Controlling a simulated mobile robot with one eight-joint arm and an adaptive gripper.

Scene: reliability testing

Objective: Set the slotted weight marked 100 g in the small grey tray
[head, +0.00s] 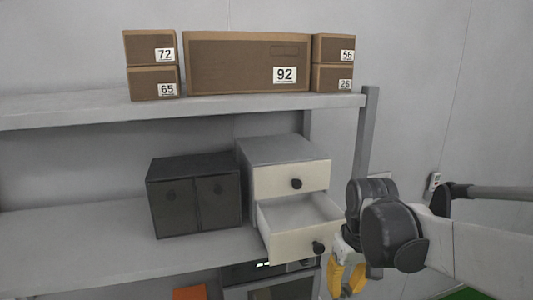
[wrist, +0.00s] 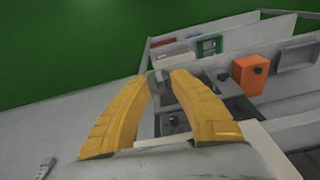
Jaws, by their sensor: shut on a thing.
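My gripper (wrist: 160,82) has its two curved yellow fingers closed on a small grey piece (wrist: 158,75) at their tips. Its shape fits a small weight, but no marking can be read. In the head view the yellow fingers of my gripper (head: 347,278) hang low at the right, beside the open drawer; the held piece cannot be made out there. A shallow grey rectangular tray-like thing (wrist: 297,56) shows at the right of the wrist view, away from the fingers. I cannot tell for sure that it is the small grey tray.
A grey cabinet (head: 283,150) has its lower drawer (head: 292,243) pulled out, empty where seen. A dark two-door box (head: 195,190) stands left of it. Numbered cartons (head: 246,62) line the upper shelf.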

